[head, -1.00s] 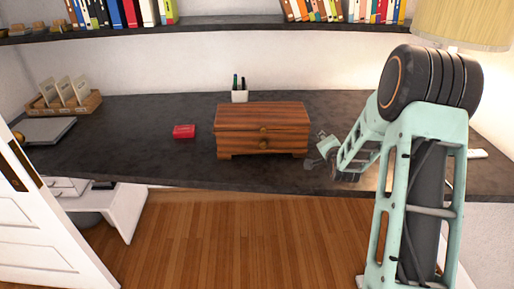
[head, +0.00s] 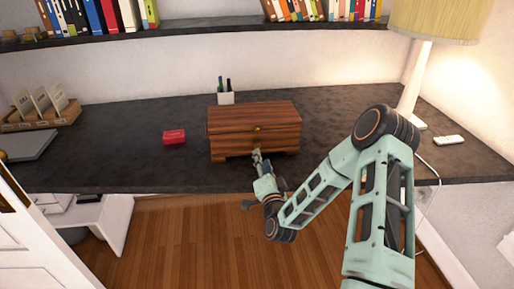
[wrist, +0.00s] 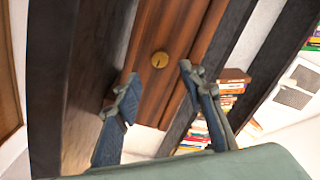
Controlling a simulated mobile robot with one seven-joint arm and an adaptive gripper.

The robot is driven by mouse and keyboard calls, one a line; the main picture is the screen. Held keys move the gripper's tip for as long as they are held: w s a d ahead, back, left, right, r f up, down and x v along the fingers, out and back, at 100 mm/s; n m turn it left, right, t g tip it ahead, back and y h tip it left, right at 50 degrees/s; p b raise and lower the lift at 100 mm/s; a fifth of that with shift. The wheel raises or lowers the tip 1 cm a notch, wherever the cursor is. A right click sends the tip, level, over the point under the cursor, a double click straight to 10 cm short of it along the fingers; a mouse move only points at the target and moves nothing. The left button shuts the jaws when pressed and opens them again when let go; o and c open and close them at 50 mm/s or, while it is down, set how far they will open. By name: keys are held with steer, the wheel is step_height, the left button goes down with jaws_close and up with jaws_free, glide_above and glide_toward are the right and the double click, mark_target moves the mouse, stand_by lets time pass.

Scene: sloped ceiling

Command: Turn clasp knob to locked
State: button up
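A brown wooden box (head: 225,122) with a lid stands on the dark desk, its front towards me. A small brass clasp knob (head: 257,128) shows high on its front. In the wrist view a round brass knob (wrist: 159,59) with a dark slot sits on the wood, ahead of and between my fingers; I cannot tell whether it is the same knob. My gripper (head: 258,154) is just in front of the box's lower front, hiding part of it. In the wrist view my gripper (wrist: 160,75) has its fingers spread, with nothing between the tips.
A red box (head: 174,137) lies on the desk (head: 120,150) left of the wooden box. A white pen cup (head: 226,98) stands behind. A lamp (head: 412,80) and a white remote-like object (head: 448,140) are at the right. A bookshelf (head: 200,30) runs above.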

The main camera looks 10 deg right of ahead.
mark_target(258, 146)
steer(key=w, duration=0.7)
steer(key=shift+w, duration=0.35)
jaws_close()
